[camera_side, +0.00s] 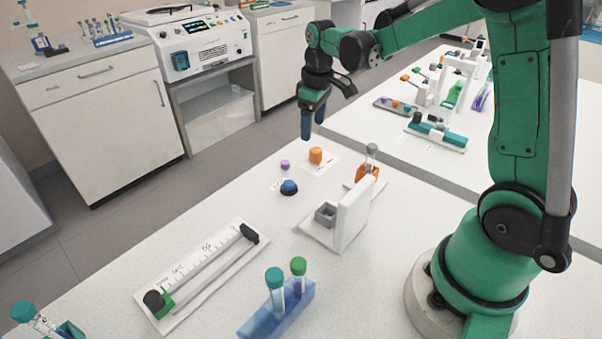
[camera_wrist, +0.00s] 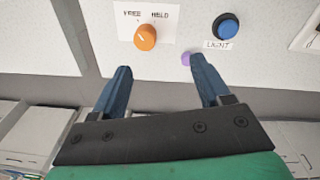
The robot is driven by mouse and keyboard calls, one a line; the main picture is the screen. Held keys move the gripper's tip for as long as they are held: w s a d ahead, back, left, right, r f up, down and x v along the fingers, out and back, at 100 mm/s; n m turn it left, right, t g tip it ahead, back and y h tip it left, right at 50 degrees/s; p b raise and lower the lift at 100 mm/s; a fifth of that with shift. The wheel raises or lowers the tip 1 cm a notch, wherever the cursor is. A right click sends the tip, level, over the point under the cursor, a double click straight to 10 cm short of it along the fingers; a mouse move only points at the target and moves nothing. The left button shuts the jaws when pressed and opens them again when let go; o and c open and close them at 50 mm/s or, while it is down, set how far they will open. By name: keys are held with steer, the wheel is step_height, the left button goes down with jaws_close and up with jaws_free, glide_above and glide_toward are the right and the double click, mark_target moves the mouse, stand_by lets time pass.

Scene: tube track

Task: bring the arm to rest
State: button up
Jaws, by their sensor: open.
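My gripper (camera_side: 313,118) is in the air above the far edge of the white table (camera_side: 215,205), with its fingers pointing down. In the wrist view my gripper (camera_wrist: 160,90) has two blue fingers spread apart with nothing between them. The orange knob (camera_side: 316,155) stands on a white card below it; in the wrist view the orange knob (camera_wrist: 145,37) sits beneath the words FREE and HOLD. A blue button (camera_side: 289,187) on a dark base and a small purple cap (camera_side: 285,165) are nearby.
A ruled slide track (camera_side: 205,272) lies at the left of the table. A blue rack (camera_side: 277,312) holds capped tubes at the front. A white upright stand (camera_side: 352,212) with a grey box and an orange tube holder (camera_side: 366,181) are on the right. Air around my gripper looks clear.

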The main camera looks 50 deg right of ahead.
steer(key=s+a+r+m+t, duration=0.1)
steer(key=s+a+r+t, duration=0.1)
steer(key=a, duration=0.4)
steer(key=s+a+r+m+t, duration=0.1)
steer(key=s+a+r+t, duration=0.2)
steer(key=s, duration=0.4)
steer(key=a+t, duration=0.1)
steer(key=a, duration=0.1)
steer(key=shift+s+a+m, duration=0.2)
steer(key=shift+a+m, duration=0.15)
steer(key=shift+m, duration=0.05)
